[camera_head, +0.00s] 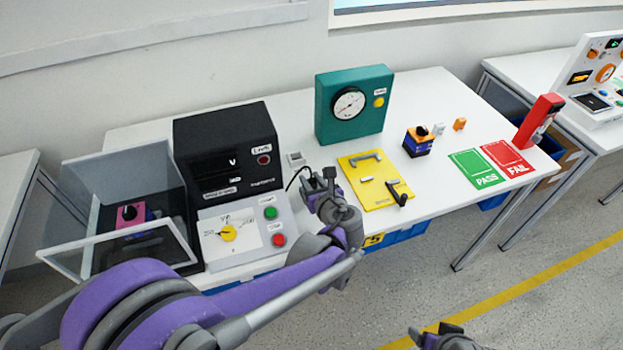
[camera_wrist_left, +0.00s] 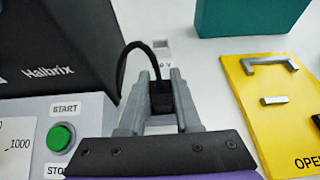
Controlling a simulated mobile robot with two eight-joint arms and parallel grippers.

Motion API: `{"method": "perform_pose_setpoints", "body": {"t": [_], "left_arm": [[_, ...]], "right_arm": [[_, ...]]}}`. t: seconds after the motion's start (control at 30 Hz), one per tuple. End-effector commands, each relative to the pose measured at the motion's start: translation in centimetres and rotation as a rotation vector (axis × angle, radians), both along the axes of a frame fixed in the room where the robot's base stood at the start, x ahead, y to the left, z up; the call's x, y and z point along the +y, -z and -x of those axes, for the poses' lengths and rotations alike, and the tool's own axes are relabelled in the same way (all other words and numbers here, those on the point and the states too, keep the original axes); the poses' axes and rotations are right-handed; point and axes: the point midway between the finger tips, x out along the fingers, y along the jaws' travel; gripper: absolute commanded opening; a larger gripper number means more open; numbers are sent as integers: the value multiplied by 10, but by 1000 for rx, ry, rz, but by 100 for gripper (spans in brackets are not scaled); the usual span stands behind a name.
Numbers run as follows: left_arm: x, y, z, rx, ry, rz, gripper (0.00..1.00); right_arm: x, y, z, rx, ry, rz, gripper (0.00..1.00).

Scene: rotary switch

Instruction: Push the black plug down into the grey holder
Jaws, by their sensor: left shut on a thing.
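My left gripper (camera_head: 320,178) is over the front part of the white table, just right of the black and grey test unit. In the left wrist view its fingers (camera_wrist_left: 158,82) are shut on the black plug (camera_wrist_left: 161,98), with a black cable curving up and left from it. The grey holder (camera_head: 296,159), a small light block, stands on the table behind the gripper; it also shows beyond the plug in the wrist view (camera_wrist_left: 162,46). The plug is apart from the holder. My right gripper (camera_head: 440,338) is partly cut off at the bottom edge.
The test unit (camera_head: 228,150) with START and STOP buttons stands left. A green gauge box (camera_head: 352,105) is behind and a yellow plate (camera_head: 366,182) right. Beyond are an orange-and-blue switch (camera_head: 417,146) and PASS (camera_head: 476,168) and FAIL (camera_head: 508,158) mats.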

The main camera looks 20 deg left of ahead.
Motion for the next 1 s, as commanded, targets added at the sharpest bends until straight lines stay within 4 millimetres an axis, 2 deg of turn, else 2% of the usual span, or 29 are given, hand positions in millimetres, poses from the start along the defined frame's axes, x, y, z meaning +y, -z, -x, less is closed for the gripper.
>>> {"method": "perform_pose_setpoints", "body": {"t": [0.33,0.37,0.53,0.83,1.0], "left_arm": [[0,10,0,0,0,0,0],[0,9,0,0,0,0,35],[0,8,0,0,0,0,66],[-1,8,1,0,0,0,67],[-10,1,13,-1,4,1,67]], "right_arm": [[0,8,0,3,0,0,73],[0,8,0,2,0,0,73],[0,7,0,2,0,0,73],[0,7,0,2,0,0,73],[0,5,0,2,0,0,73]]}}
